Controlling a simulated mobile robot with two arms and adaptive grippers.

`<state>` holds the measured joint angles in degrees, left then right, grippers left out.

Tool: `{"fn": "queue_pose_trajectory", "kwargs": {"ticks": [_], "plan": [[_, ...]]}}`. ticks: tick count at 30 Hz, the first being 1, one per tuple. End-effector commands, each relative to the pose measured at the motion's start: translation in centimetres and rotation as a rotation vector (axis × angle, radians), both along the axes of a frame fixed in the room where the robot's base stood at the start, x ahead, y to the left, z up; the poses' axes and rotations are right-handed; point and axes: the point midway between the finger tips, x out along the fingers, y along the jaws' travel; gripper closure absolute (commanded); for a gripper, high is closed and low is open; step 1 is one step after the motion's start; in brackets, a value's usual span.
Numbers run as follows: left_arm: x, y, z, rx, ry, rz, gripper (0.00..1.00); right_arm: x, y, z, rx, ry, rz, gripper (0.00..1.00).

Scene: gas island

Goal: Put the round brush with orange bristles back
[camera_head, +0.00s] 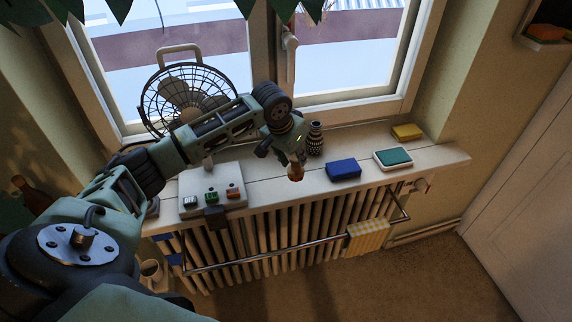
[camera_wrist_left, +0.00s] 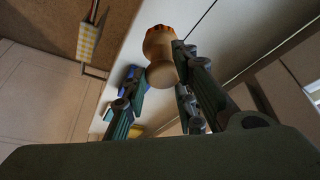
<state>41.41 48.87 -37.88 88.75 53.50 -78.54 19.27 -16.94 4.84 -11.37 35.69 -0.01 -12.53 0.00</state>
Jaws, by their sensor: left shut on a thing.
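My left gripper (camera_head: 291,157) is shut on the round brush (camera_head: 296,173), above the front edge of the window sill. In the left wrist view the brush (camera_wrist_left: 160,58) shows a pale wooden body between the fingers, with orange bristles (camera_wrist_left: 160,31) at the end away from the gripper. A white board (camera_head: 212,188) with several small coloured items on it lies on the sill, left of the gripper. My right gripper is not in view.
A patterned vase (camera_head: 315,138) stands close behind the gripper. A blue block (camera_head: 343,170), a teal sponge in a white dish (camera_head: 393,158) and a yellow sponge (camera_head: 407,132) lie to the right. A fan (camera_head: 184,100) stands behind my arm. A checkered cloth (camera_head: 367,237) hangs on the radiator rail.

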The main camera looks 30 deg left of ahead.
Motion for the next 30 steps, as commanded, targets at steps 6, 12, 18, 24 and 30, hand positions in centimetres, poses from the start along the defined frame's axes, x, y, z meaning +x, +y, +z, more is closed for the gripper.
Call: {"fn": "queue_pose_trajectory", "kwargs": {"ticks": [6, 12, 18, 24, 30], "plan": [[-0.5, 2.6, -1.6, 0.0, 0.0, -0.001, 0.95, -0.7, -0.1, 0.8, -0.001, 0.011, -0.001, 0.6], [-0.7, 2.8, -3.7, 0.001, 0.004, -0.002, 0.95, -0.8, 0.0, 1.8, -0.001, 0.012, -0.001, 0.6], [-0.6, 2.8, -5.7, 0.001, -0.001, -0.003, 0.95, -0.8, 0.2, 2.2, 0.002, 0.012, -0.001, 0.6], [-0.5, 2.8, -5.8, 0.001, -0.001, -0.003, 0.74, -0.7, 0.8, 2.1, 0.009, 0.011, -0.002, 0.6], [-0.6, 2.8, -5.8, 0.001, -0.001, -0.003, 0.56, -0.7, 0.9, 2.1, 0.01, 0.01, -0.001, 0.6]]}}
